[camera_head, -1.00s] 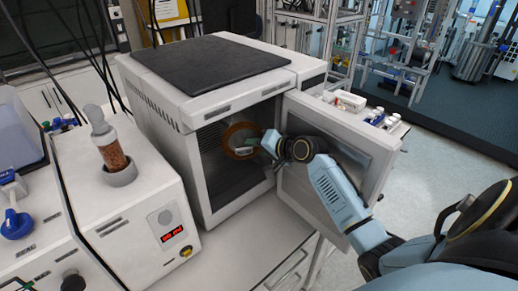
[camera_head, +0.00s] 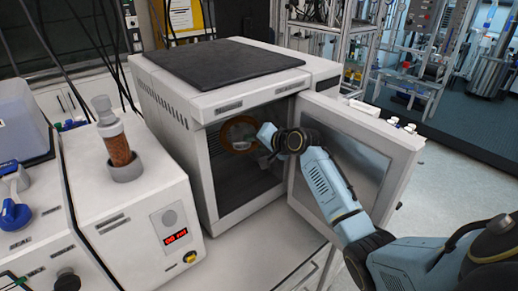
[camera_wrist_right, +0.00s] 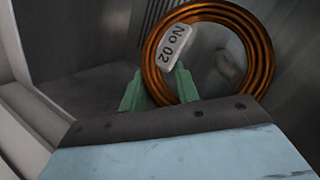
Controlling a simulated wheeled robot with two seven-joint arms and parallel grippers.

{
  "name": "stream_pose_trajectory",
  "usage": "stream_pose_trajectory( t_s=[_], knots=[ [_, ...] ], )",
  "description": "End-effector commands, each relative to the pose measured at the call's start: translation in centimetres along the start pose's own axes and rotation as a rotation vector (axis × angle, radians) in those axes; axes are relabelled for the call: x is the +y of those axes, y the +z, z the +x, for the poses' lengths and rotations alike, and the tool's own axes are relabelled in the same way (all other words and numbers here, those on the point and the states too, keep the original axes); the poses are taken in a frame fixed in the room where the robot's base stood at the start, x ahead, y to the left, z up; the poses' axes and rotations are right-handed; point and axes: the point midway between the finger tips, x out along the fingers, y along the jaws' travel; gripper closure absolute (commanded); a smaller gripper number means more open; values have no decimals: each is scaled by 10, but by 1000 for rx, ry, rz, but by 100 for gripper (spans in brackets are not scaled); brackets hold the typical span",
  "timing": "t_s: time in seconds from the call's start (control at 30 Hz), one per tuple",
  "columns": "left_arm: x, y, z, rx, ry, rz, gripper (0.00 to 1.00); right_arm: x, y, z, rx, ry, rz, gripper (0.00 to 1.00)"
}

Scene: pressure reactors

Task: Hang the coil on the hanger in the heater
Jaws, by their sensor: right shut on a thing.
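The coil (camera_head: 238,133) is a copper-coloured ring inside the open heater (camera_head: 205,95). In the right wrist view the coil (camera_wrist_right: 262,50) shows large, with a white tag reading "No 02" (camera_wrist_right: 174,44). My right gripper (camera_head: 266,134) reaches past the open door into the chamber. Its green fingertips (camera_wrist_right: 158,88) are at the coil's lower left edge, and it is shut on the coil, near the tag. A small pale tan piece (camera_wrist_right: 228,68) shows through the ring on the wall behind; I cannot tell whether it is the hanger. My left gripper is not in view.
The heater door (camera_head: 350,150) stands open on the right, close beside my right arm. A white machine (camera_head: 135,200) with a red display and a glass column of brown granules (camera_head: 117,150) stands at left. Small bottles (camera_head: 400,125) stand behind the door.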

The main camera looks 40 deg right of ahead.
Motion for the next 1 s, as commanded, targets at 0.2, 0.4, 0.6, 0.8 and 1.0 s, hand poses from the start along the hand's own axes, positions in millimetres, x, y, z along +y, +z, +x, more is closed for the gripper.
stream_pose_trajectory(
  t_s=[0.2,0.4,0.6,0.8,1.0],
  knots=[
    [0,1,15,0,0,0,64,-3,-3,13,2,-3,0,100],
    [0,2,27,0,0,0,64,-7,-7,24,2,-3,-1,100],
    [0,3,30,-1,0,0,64,-8,-8,34,1,-2,1,100],
    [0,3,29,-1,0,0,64,-8,-8,39,1,-1,0,100],
    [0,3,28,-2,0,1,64,-7,-8,42,1,-2,-1,100]
  ],
)
